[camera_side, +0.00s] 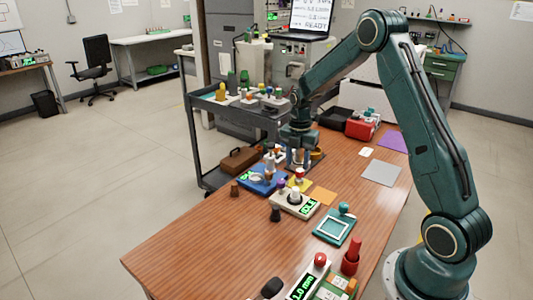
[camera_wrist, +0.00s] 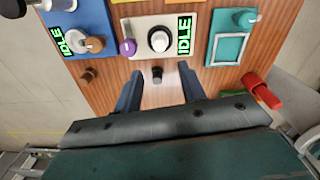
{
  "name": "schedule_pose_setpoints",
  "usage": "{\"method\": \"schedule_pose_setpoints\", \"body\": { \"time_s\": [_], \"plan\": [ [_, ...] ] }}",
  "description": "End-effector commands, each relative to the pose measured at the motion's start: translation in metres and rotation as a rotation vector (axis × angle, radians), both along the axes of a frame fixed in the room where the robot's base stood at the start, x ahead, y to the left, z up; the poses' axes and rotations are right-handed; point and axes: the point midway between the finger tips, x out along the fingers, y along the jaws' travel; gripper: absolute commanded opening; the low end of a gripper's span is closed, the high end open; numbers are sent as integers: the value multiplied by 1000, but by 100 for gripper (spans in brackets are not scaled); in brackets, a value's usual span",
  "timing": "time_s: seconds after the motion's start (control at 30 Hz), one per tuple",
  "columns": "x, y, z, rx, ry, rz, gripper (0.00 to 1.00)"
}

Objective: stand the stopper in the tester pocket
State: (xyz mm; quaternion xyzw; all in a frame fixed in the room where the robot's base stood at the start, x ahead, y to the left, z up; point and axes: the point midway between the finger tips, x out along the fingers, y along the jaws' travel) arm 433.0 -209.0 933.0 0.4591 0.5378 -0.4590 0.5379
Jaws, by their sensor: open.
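A small dark stopper (camera_side: 276,213) stands upright on the wooden table in front of the beige tester, whose green screen (camera_side: 309,207) reads IDLE. In the wrist view the dark stopper (camera_wrist: 157,74) shows in the gap just beyond my fingertips, apart from both. A similar brown stopper (camera_side: 234,190) stands left of it, also in the wrist view (camera_wrist: 88,75). The beige tester (camera_wrist: 183,15) carries a round white-and-dark fitting (camera_wrist: 160,40); I cannot tell whether its pocket is empty. My gripper (camera_side: 303,165) is open and empty above the table; the wrist view shows both fingers (camera_wrist: 160,82).
A blue unit (camera_side: 258,184) with an IDLE screen stands left of the tester. Several small knobbed pieces crowd the blue unit. The table's front left (camera_side: 190,245) is clear.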

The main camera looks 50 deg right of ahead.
Motion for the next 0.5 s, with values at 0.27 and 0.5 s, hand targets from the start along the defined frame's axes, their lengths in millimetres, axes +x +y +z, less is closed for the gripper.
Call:
{"method": "schedule_pose_setpoints", "body": {
  "time_s": [0.27,0.5],
  "plan": [
    [0,0,0,0,0,0,41],
    [0,2,4,-1,-4,-12,41]
  ]
}}
